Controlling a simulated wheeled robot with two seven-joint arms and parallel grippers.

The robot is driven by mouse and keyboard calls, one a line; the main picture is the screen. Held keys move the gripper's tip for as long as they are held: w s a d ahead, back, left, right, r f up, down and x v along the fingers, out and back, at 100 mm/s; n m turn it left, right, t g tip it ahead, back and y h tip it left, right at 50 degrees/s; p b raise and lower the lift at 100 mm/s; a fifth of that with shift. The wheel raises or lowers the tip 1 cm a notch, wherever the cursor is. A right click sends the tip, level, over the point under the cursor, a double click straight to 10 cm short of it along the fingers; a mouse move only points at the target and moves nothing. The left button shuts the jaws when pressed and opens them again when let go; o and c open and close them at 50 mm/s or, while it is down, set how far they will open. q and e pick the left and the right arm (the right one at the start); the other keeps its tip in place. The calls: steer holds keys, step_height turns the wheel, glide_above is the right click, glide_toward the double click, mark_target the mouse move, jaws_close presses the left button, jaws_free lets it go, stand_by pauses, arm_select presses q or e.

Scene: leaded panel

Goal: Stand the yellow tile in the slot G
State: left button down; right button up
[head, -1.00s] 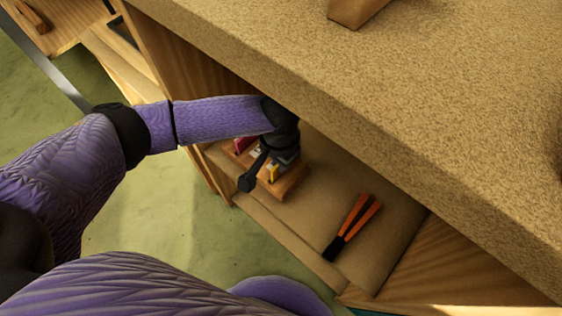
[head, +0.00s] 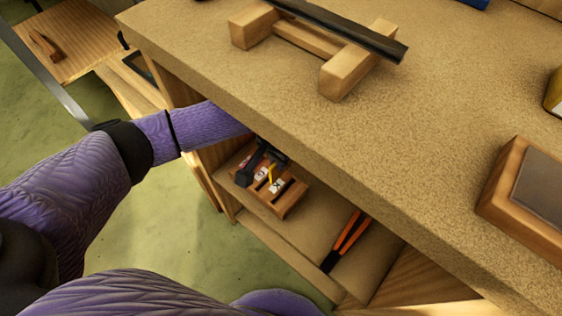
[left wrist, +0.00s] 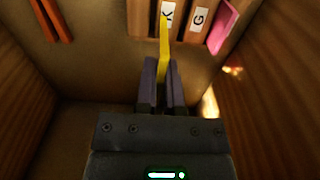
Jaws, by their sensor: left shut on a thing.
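The yellow tile (left wrist: 164,45) is held edge-on between the jaws of my left gripper (left wrist: 162,75) in the left wrist view. My right gripper is out of view.
Orange-handled pliers (head: 345,240) lie on the shelf right of the rack; their handles also show in the wrist view (left wrist: 53,18). The bench top (head: 400,130) overhangs the shelf and hides part of my left arm. Wooden walls (left wrist: 275,90) close in the shelf space.

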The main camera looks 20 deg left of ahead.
arm_select(q)
steer(key=a, duration=0.2)
steer(key=w+a, duration=0.1)
steer(key=a, duration=0.1)
steer(key=shift+f, duration=0.15)
step_height(320, 180, down, 6)
steer(key=shift+r+b, duration=0.1)
steer(key=shift+b, duration=0.9)
steer(key=shift+p, duration=0.3)
